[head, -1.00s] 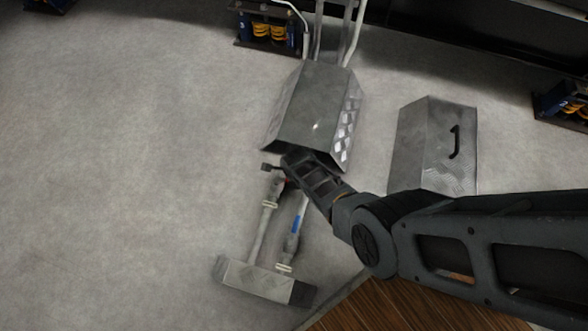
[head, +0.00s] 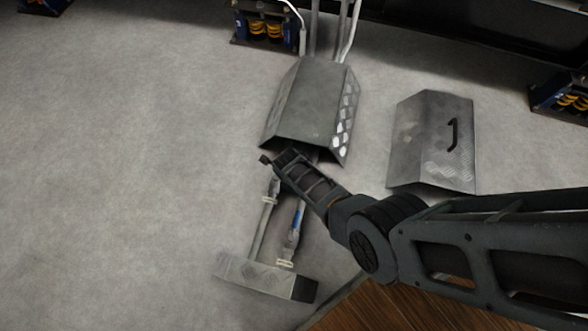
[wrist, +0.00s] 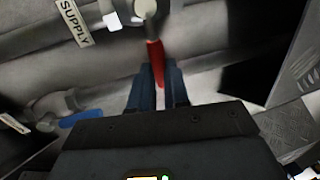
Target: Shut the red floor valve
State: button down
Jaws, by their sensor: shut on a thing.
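The red valve lever (wrist: 155,52) shows in the wrist view, joined at its top to a pale round valve hub (wrist: 145,8) on the pipe with the SUPPLY label (wrist: 75,22). The lever points down the picture, roughly across the pipe. My gripper (wrist: 159,76) is shut on the lever's free end, one finger on each side. In the head view my wrist (head: 300,178) covers the red lever, and the fingertips cannot be made out.
A blue lever (wrist: 80,118) sits on the neighbouring pipe; it also shows in the head view (head: 296,218). A metal cover (head: 305,105) stands over the pipes just beyond my wrist. A loose cover with a handle (head: 430,145) lies right. Open floor is left.

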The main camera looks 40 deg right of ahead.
jog(key=shift+s, duration=0.1)
jog(key=c, duration=1.1)
grip_release()
notch_tip(320, 180, up, 8)
jog(key=a+p, duration=0.1)
jog(key=p, duration=0.5)
jog(key=shift+s+a+f, duration=0.15)
jog(key=shift+s, duration=0.25)
